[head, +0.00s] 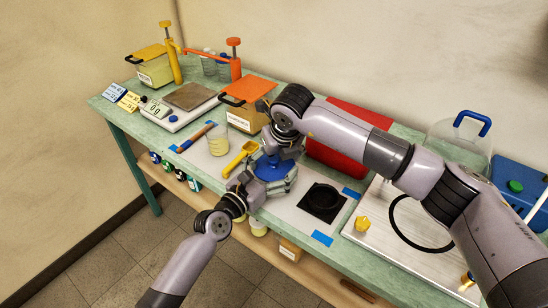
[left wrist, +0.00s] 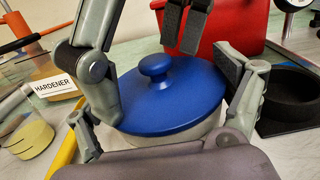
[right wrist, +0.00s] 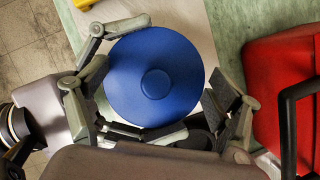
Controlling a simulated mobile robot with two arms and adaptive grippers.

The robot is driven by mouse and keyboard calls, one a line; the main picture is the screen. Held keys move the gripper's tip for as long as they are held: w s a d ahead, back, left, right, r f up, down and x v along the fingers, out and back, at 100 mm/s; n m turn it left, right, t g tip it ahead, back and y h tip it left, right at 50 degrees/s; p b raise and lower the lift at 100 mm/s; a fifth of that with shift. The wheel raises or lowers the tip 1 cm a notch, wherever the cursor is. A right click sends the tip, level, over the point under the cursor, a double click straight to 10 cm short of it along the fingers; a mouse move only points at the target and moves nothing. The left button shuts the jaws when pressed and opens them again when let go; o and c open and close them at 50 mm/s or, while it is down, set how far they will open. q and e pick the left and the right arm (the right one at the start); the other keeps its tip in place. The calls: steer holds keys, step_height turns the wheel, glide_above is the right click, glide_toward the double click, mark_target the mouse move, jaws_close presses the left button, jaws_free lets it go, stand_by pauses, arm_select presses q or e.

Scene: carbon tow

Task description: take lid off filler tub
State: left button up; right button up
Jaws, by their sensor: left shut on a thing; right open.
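The filler tub (left wrist: 165,138) is a pale round tub, mostly hidden by its lid and my left gripper. Its blue lid (left wrist: 172,92), round with a centre knob, sits on top; it also shows in the head view (head: 268,168) and in the right wrist view (right wrist: 155,72). My left gripper (head: 275,186) is shut around the tub, its fingers on opposite sides. My right gripper (head: 280,148) is open and empty above the lid, pointing down. In the left wrist view its fingertips (left wrist: 187,28) hang just behind the knob, apart from it as far as I can tell.
The hardener tub (head: 240,118) and a red case (head: 325,158) are behind. The table's front edge is close.

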arm_select(q)
steer(key=shift+s+d+r, duration=0.15)
steer(key=shift+s+d, duration=0.05)
steer(key=shift+d, duration=0.15)
arm_select(e)
steer(key=shift+s+a+f, duration=0.1)
steer(key=shift+s+a, duration=0.25)
steer(key=shift+s, duration=0.05)
steer(key=c, duration=1)
arm_select(q)
steer(key=shift+a, duration=0.1)
arm_select(e)
steer(key=shift+a, duration=0.1)
steer(key=c, duration=0.3)
arm_select(q)
steer(key=shift+r, duration=0.15)
arm_select(e)
steer(key=shift+f, duration=0.1)
jaws_close()
steer(key=shift+d, duration=0.2)
arm_select(q)
steer(key=shift+w, duration=0.25)
arm_select(e)
steer(key=shift+w+d+r, duration=0.15)
steer(key=shift+r, duration=0.5)
arm_select(q)
steer(key=shift+a, duration=0.1)
arm_select(e)
steer(key=shift+r, duration=0.2)
